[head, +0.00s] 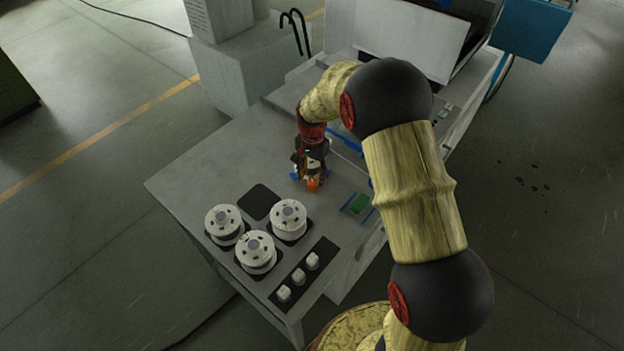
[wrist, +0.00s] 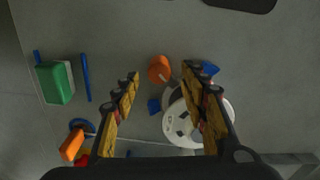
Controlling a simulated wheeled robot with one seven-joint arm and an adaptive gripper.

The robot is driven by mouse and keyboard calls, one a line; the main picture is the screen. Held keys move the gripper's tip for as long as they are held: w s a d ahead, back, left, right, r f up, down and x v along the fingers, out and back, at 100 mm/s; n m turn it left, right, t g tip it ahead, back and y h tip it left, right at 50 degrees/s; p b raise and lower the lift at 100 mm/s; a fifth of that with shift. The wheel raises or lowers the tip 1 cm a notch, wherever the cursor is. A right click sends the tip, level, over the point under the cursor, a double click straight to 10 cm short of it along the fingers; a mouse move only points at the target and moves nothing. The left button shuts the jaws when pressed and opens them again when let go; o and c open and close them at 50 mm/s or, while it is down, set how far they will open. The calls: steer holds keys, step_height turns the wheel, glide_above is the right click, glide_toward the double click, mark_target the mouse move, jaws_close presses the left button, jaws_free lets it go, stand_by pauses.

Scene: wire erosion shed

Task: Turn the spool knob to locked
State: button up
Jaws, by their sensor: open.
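An orange knob (wrist: 159,69) shows in the wrist view between the tips of my gripper (wrist: 161,74). The fingers are spread apart, with visible gaps on both sides of the knob. A white spool disc (wrist: 178,126) lies beside and below the knob in the picture, partly hidden by the right finger. In the head view, an orange part (head: 313,185), which looks like the same knob, shows just below my gripper (head: 311,175), pointing down over the grey table. The gripper hides most of the spool there. I cannot read any lock marking on the knob.
Several white spools (head: 256,250) stand on dark pads near the table's front left, beside an empty dark pad (head: 259,201). A black strip holds small white blocks (head: 284,293). A green block (wrist: 55,83), a blue bar (wrist: 86,77) and another orange part (wrist: 71,145) lie left.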

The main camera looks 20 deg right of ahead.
mark_target(312, 181)
step_height(312, 181, up, 9)
steer(key=shift+r, duration=0.2)
stand_by(0.6)
